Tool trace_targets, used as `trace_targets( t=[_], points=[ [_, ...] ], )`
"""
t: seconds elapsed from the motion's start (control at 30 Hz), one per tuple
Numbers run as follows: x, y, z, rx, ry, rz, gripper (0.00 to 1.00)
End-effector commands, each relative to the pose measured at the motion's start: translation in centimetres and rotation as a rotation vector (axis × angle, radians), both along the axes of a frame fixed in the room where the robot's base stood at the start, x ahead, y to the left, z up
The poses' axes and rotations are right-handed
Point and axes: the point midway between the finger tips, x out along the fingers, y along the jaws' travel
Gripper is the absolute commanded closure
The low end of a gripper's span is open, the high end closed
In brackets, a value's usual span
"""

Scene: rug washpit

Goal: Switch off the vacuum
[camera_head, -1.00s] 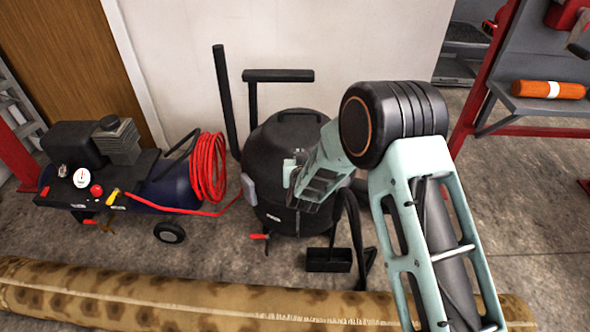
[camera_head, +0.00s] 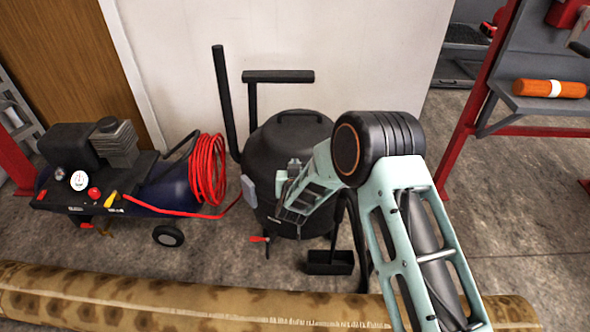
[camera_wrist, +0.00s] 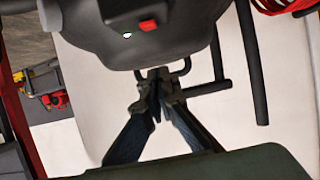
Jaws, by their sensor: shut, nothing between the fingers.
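The vacuum (camera_head: 262,150) is a black drum standing upright by the white wall, with a handle on its lid. In the wrist view its dark body (camera_wrist: 185,35) fills the top, with a red switch (camera_wrist: 148,25) and a small whitish-green light (camera_wrist: 127,35) beside it. The switch is hidden behind my arm in the head view. My gripper (camera_head: 283,180) is in front of the vacuum's body. In the wrist view my gripper (camera_wrist: 155,82) is shut and empty, its tips below the switch in the picture. I cannot tell whether the tips touch the vacuum.
A compressor (camera_head: 160,185) with a coiled red hose (camera_head: 207,170) stands left of the vacuum. A rolled patterned rug (camera_head: 150,300) lies across the floor in front. A black floor nozzle (camera_head: 330,262) lies near the vacuum's base. A red-framed shelf (camera_head: 545,105) stands at right.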

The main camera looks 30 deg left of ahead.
Motion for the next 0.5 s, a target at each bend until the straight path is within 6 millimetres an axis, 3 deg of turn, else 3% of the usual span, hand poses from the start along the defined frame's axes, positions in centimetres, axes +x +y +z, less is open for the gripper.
trace_targets(
  t=[0.4,0.5],
  points=[
    [5.3,2.9,-2.7,0.001,0.000,0.000,1.00],
    [5.2,2.8,-4.5,-0.002,0.004,0.000,1.00]
  ],
)
